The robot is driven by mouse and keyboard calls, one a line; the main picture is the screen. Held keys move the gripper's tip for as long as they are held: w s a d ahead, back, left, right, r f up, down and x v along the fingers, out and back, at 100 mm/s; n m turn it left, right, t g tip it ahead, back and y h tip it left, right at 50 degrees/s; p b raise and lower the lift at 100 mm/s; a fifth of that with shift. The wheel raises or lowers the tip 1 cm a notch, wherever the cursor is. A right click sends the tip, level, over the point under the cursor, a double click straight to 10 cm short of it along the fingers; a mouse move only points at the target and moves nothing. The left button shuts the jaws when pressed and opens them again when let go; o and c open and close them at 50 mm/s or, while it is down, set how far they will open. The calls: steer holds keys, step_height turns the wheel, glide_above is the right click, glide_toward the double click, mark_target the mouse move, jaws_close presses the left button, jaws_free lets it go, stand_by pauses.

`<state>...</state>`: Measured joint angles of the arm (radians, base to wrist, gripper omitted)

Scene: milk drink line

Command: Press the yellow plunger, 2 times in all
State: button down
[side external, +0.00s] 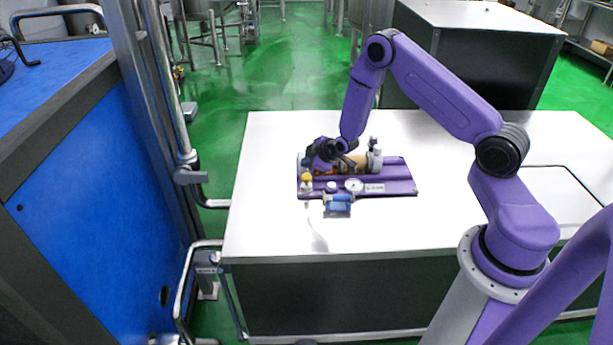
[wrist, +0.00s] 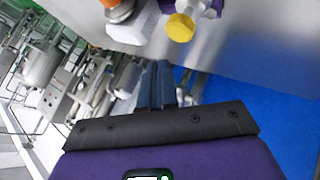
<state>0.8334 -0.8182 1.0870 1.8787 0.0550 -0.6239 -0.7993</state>
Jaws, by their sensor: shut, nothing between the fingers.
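The yellow plunger (side external: 306,177) stands at the left end of a purple panel (side external: 400,181) on the white table. Its yellow cap (wrist: 181,27) also shows near the top of the wrist view, next to a white part. My gripper (side external: 309,161) is just above and behind the plunger in the side view, tilted over. In the wrist view its dark fingers (wrist: 156,84) are together and empty. A visible gap separates them from the yellow cap there. Whether the plunger is pressed down cannot be told.
The panel also carries a white knob (side external: 331,187), a round gauge (side external: 354,185) and a grey cylindrical fitting (side external: 375,161). A blue part (side external: 338,205) sits at its front edge. The white table (side external: 270,225) is clear around the panel. A blue cabinet (side external: 90,190) stands left.

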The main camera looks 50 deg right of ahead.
mark_target(305, 175)
steer(key=shift+f, duration=0.9)
steer(key=shift+f, duration=0.15)
stand_by(1.4)
steer(key=shift+f, duration=0.25)
steer(key=shift+f, duration=1.1)
stand_by(1.3)
stand_by(0.3)
steer(key=shift+r, duration=1.5)
steer(key=shift+r, duration=0.1)
steer(key=shift+r, duration=2.4)
